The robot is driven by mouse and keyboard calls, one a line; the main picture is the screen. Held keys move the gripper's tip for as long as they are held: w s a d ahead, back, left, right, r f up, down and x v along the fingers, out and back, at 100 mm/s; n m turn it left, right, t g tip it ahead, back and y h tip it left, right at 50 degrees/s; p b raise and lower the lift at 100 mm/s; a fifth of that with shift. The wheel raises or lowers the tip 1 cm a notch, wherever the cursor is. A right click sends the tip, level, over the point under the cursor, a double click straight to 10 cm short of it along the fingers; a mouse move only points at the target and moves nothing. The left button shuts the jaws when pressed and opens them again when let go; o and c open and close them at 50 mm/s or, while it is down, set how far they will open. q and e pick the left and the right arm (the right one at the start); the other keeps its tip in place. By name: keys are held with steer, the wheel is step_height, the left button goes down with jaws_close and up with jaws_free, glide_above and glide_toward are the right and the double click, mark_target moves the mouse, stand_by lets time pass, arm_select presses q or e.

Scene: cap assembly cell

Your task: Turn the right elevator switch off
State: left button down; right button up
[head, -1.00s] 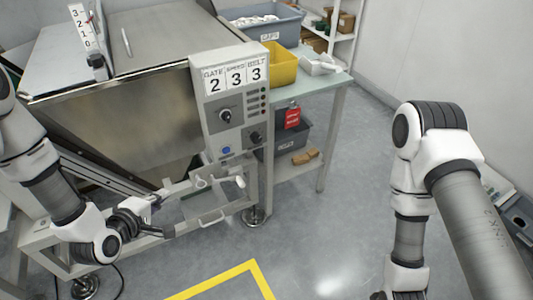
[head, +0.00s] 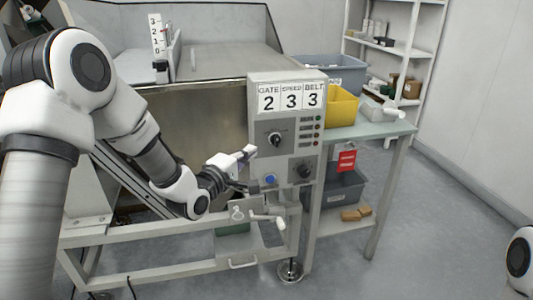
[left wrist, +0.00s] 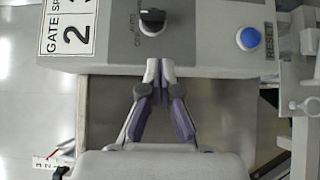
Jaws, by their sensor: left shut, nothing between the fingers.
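The grey control panel (head: 258,110) stands at the machine's front right corner with number cards 2, 3, 3. It bears an upper black rotary knob (head: 275,140), a lower dark knob (head: 305,172) and a blue button (head: 270,180). In the left wrist view the black knob (left wrist: 152,18) has small lettering that seems to include AUTO; the blue button (left wrist: 248,38) is beside RESET. I cannot read which switch is the right elevator's. My left gripper (head: 254,187) is shut and empty, its tips (left wrist: 160,66) near the panel's left edge, apart from the knob. My right gripper is out of view.
A metal frame rail (head: 170,232) and a white handle (head: 268,220) lie below my left gripper. A side table (head: 385,130) with a yellow bin (head: 342,108) stands right of the panel; a red tag (head: 347,160) hangs there.

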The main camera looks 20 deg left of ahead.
mark_target(272, 144)
arm_select(q)
steer(key=w+d+b, duration=0.1)
steer(key=w+d, duration=0.2)
steer(key=shift+w+d, duration=0.25)
steer(key=shift+d, duration=0.05)
steer(key=shift+f, duration=0.1)
